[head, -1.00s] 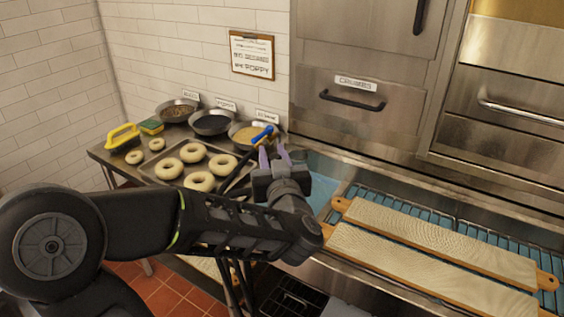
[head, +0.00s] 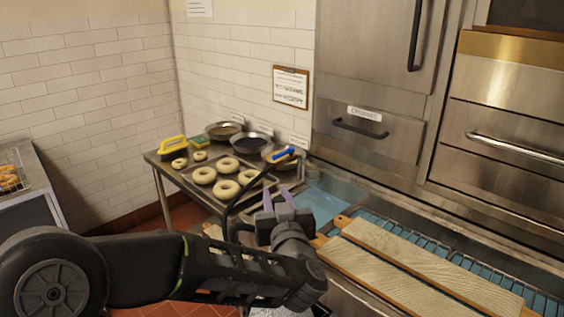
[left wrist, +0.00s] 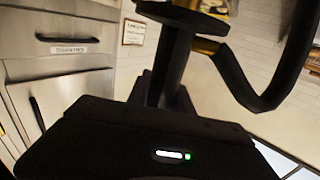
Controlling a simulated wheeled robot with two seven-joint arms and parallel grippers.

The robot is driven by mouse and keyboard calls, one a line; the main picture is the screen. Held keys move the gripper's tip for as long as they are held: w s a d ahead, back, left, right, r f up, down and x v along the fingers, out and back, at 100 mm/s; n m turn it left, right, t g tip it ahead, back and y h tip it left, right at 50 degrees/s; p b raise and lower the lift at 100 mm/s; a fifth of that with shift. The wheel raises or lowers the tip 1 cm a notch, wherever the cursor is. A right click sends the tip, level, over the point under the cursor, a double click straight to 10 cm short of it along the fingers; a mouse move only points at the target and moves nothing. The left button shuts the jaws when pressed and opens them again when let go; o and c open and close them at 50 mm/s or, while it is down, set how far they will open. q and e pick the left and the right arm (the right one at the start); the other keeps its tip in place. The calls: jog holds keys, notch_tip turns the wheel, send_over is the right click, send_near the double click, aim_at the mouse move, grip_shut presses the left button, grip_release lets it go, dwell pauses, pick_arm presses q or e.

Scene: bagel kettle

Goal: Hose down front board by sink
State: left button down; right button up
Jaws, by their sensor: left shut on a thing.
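My left gripper (head: 277,195) is shut on the sprayer, whose blue part (head: 284,154) shows above the purple fingertips. A black hose (head: 239,198) loops up to it from the left. In the left wrist view a black stem and the curved hose (left wrist: 240,78) rise close before the camera; the grip itself is partly hidden. The front board (head: 375,278), long, pale-topped and wood-edged, lies across the sink at lower right, next to the parallel rear board (head: 425,262). The sprayer is left of and above both boards, apart from them. My right gripper is not in view.
A steel table (head: 185,180) at the back left holds a tray of bagels, several bowls, a yellow-handled brush (head: 172,146) and a sponge. Blue water (head: 322,203) shows in the sink left of the boards. Steel oven fronts (head: 375,140) stand behind.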

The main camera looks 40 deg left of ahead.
pick_arm(q)
jog(key=w+a+f+m+t+h+b, duration=0.1)
jog(key=w+a+m+t+h+b, duration=0.1)
jog(key=w+a+b, duration=0.5)
jog(key=w+a+f+m+t+h+b, duration=0.2)
jog(key=w+a+h+b, duration=0.1)
jog(key=w+a+b, duration=0.4)
jog(key=w+b, duration=0.3)
jog(key=w, duration=0.1)
jog(key=shift+w+m+h, duration=0.25)
jog(key=shift+m+h, duration=0.05)
jog(key=shift+m, duration=0.1)
jog(key=shift+r, duration=0.1)
